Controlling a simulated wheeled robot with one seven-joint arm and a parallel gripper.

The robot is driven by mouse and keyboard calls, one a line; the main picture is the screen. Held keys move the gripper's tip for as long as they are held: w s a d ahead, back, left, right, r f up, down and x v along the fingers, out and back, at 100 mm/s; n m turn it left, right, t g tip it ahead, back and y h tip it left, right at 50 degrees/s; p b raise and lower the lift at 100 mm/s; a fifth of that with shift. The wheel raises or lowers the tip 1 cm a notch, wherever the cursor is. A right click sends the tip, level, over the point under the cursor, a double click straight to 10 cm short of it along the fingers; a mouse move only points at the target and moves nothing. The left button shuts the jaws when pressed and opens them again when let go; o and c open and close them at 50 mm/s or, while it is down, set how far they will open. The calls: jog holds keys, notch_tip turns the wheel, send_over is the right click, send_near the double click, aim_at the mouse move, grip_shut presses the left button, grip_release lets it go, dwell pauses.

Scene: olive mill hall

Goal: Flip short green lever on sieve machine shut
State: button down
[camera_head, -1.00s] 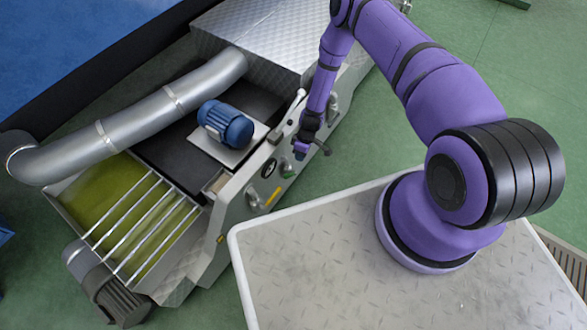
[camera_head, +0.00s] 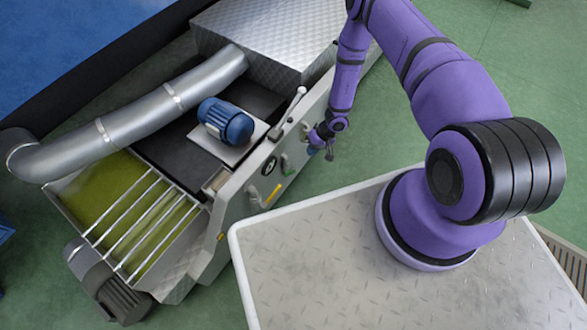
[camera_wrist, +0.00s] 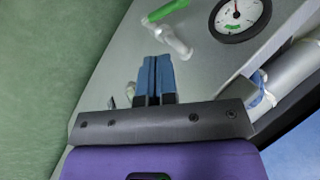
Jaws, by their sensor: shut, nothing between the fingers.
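The sieve machine (camera_head: 232,215) stands left of my arm, with its grey side panel facing me. The green lever (camera_head: 286,164) is on that panel, right of a round gauge. In the wrist view the green lever (camera_wrist: 166,11) slants up to the right above a pale fitting (camera_wrist: 172,38). My gripper (camera_head: 312,150) is beside the panel, up and right of the lever in the head view. Its blue fingers (camera_wrist: 154,62) are shut together and empty, with their tips just below the pale fitting. I cannot tell whether they touch it.
The black-rimmed gauge (camera_wrist: 240,16) is right of the lever. A yellow handle (camera_head: 272,196) is lower on the panel, and a long pale lever (camera_head: 290,110) rises at its top edge. A blue motor (camera_head: 226,122) sits on the machine. Green floor lies open at right.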

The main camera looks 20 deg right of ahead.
jog(key=shift+w+d, duration=0.1)
jog(key=shift+d, duration=0.05)
dwell(0.3)
send_near(290, 173)
jog(key=d+x, duration=0.1)
jog(key=x, duration=0.5)
jog(key=shift+w+a+f, duration=0.1)
jog(key=shift+a+f, duration=0.4)
jog(key=shift+a, duration=0.05)
